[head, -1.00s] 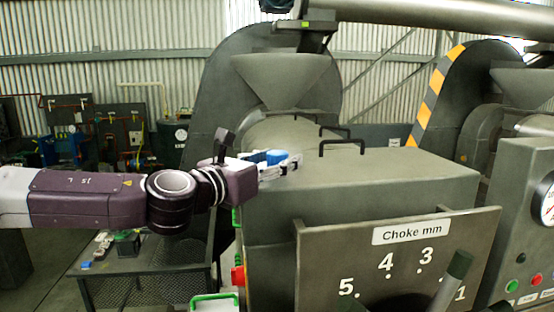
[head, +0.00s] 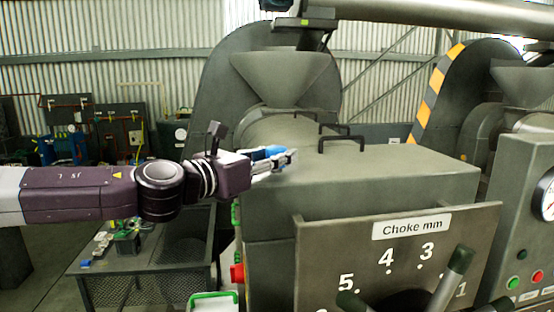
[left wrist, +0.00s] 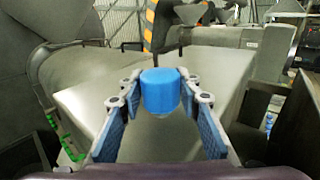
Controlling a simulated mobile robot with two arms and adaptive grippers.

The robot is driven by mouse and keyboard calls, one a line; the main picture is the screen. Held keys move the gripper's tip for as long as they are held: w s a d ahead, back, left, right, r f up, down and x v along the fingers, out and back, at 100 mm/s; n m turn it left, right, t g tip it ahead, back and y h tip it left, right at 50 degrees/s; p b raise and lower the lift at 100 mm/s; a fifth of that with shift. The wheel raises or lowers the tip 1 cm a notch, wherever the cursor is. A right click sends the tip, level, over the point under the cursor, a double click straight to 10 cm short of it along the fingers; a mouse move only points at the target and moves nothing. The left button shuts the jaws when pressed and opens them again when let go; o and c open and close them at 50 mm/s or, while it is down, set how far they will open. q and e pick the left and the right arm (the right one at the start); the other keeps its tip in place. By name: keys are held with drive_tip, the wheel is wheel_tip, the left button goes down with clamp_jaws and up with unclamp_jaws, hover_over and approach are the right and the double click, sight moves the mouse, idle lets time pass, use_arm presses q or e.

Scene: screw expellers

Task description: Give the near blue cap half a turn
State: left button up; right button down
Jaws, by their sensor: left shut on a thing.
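My left gripper (head: 290,158) reaches in from the left in the head view, just above the left end of the grey machine cover. In the left wrist view, its two fingers (left wrist: 160,92) have blue inner pads and close on a blue cap (left wrist: 160,88). The cap is rounded, with its top facing up, between the fingertips. A pale part shows just under it; what it sits on is hidden. In the head view, blue shows at the fingers, but I cannot tell cap from pad there. My right gripper is not in view.
The cover (head: 400,175) has black handles (head: 341,138) near the fingers, with a hopper (head: 285,75) behind. A choke plate (head: 420,250) with levers stands in front. A bench (head: 190,252) with small parts stands at lower left.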

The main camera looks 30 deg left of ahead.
use_arm(q)
drive_tip(key=m+g+h+b, duration=0.1)
drive_tip(key=h+b, duration=0.1)
drive_tip(key=m+g+h+b, duration=0.1)
drive_tip(key=m+h+b, duration=0.1)
drive_tip(key=b, duration=0.1)
drive_tip(key=m+g+h+b, duration=0.1)
drive_tip(key=h+b, duration=0.1)
drive_tip(key=shift+w+a+f+m, duration=0.1)
drive_tip(key=shift+a+f+m, duration=0.05)
drive_tip(key=shift+f+m, duration=0.2)
drive_tip(key=shift+r+m+g+h+b, duration=0.1)
drive_tip(key=shift+m+g+h+b, duration=0.65)
drive_tip(key=shift+h, duration=0.45)
drive_tip(key=shift+r+m+g+h, duration=0.1)
drive_tip(key=shift+m+g+h, duration=0.2)
drive_tip(key=shift+g, duration=0.15)
drive_tip(key=shift+r+m+g+h, duration=0.15)
drive_tip(key=shift+m+g+h, duration=0.65)
drive_tip(key=shift+g, duration=0.2)
drive_tip(key=shift+r+m+g+h+p, duration=0.15)
drive_tip(key=shift+m+g+h+p, duration=0.35)
drive_tip(key=shift+m+g+p, duration=0.3)
drive_tip(key=shift+m+g+h+p, duration=0.8)
drive_tip(key=shift+m+g+p, duration=0.6)
drive_tip(key=shift+g+p, duration=0.9)
drive_tip(key=o, duration=1.2)
